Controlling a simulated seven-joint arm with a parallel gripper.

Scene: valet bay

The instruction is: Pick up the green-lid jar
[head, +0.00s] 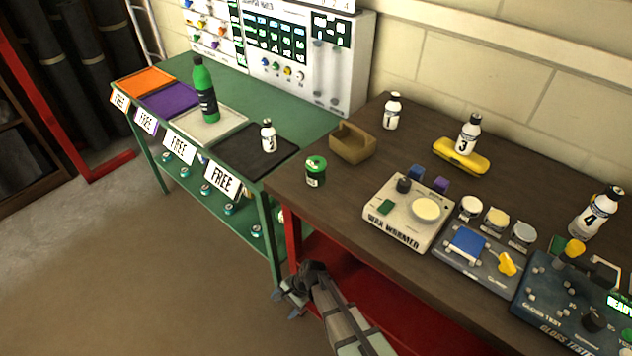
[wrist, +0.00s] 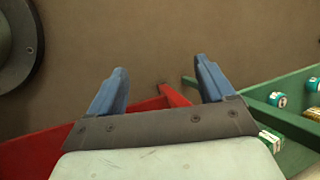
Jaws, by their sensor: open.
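The green-lid jar (head: 315,171) stands upright near the left end of the brown tabletop in the head view. It has a green top and a dark body with a pale label. My gripper (head: 288,296) is low in front of the table, below the tabletop and apart from the jar. In the wrist view my gripper (wrist: 163,88) shows two blue fingers spread apart with nothing between them. The jar is not in the wrist view.
A tan open box (head: 353,143) stands just behind the jar, and the wax warmer (head: 409,212) is to its right. The green table (head: 240,96) adjoins at left, with a green bottle (head: 205,92) and a black mat (head: 246,158). Floor is clear at lower left.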

